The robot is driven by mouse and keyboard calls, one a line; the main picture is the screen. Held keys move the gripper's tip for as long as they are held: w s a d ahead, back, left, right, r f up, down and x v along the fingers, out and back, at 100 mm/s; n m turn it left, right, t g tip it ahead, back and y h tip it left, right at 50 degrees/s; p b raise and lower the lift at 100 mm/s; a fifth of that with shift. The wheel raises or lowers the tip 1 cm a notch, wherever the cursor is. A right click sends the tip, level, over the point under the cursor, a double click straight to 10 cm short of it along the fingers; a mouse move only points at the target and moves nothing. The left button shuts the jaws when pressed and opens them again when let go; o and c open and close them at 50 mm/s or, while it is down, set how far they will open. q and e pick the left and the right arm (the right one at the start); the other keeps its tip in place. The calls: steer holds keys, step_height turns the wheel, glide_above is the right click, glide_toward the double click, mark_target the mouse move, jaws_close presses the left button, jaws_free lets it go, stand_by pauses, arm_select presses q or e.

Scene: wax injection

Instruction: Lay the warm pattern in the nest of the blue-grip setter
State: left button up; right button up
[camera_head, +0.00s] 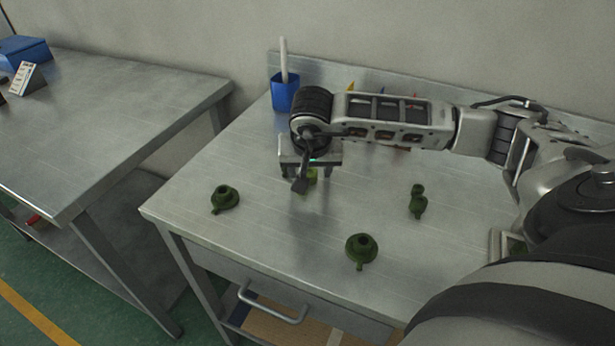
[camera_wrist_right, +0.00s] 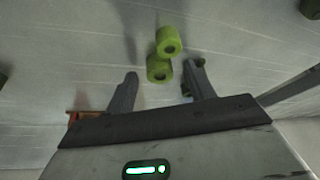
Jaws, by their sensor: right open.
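A light green wax pattern (camera_head: 312,177) stands out from the darker ones and sits on the steel table below my right gripper (camera_head: 306,176), which partly hides it. In the right wrist view the bright green pattern (camera_wrist_right: 168,41) shows as two rounded lobes. The near lobe lies between the fingertips of my right gripper (camera_wrist_right: 162,72), with a gap on each side. The right gripper is open and points down. Behind my right arm, yellow (camera_head: 351,87), blue (camera_head: 381,90) and red (camera_head: 413,95) tips show; the arm hides what they belong to. No nest is visible. My left gripper is out of view.
Dark green patterns lie on the table at left (camera_head: 225,199), front (camera_head: 361,251) and right (camera_head: 418,201). A blue cup (camera_head: 285,94) with a pale stick stands at the back left. A second table (camera_head: 110,105) is at left, across a gap. Bare steel separates the patterns.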

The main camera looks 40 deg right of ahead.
steer(key=shift+f, duration=0.1)
steer(key=shift+c, duration=0.3)
steer(key=c, duration=1.1)
steer(key=shift+r, duration=0.65)
steer(key=s+a+r, duration=0.8)
steer(key=s+r, duration=0.3)
steer(key=r, duration=0.1)
steer(key=w+a+f+n+y, duration=0.1)
steer(key=a+f+n, duration=0.1)
steer(key=w+a+f+n, duration=0.2)
steer(key=f+n, duration=0.1)
steer(key=w+a+f+n+t+y+b, duration=0.1)
steer(key=a+f+n, duration=0.1)
steer(key=a+f, duration=0.1)
steer(key=shift+w+f+y, duration=0.2)
steer(key=shift+w+y, duration=0.1)
